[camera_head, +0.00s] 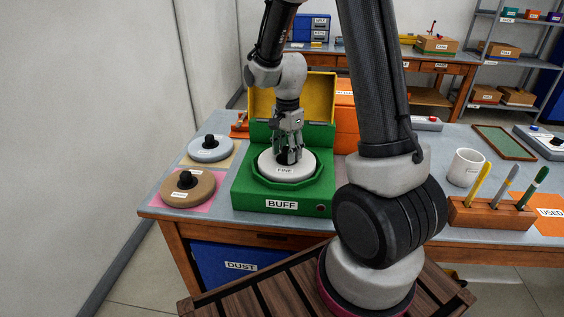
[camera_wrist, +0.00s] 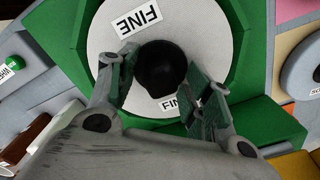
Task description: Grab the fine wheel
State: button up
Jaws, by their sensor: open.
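The fine wheel (camera_head: 284,171) is a white disc labelled FINE. It lies in the recess of the green BUFF machine (camera_head: 243,188). In the wrist view the fine wheel (camera_wrist: 111,43) shows a round black knob (camera_wrist: 161,66) at its centre. My gripper (camera_head: 288,157) is open and points down over the wheel. In the wrist view its two fingers (camera_wrist: 163,86) stand on either side of the knob, with nothing clearly clamped between them. In the head view the knob is hidden by the gripper.
Left of the machine, a grey-blue wheel (camera_head: 210,154) and a brown wheel (camera_head: 187,192), both with black knobs, lie on coloured mats. The machine's raised yellow-lined lid (camera_head: 322,96) stands behind my gripper. A white mug (camera_head: 465,168) and a wooden pen holder (camera_head: 490,216) are at right.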

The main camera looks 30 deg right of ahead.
aim_at(287, 148)
grip_shut()
jog(key=shift+r, duration=2)
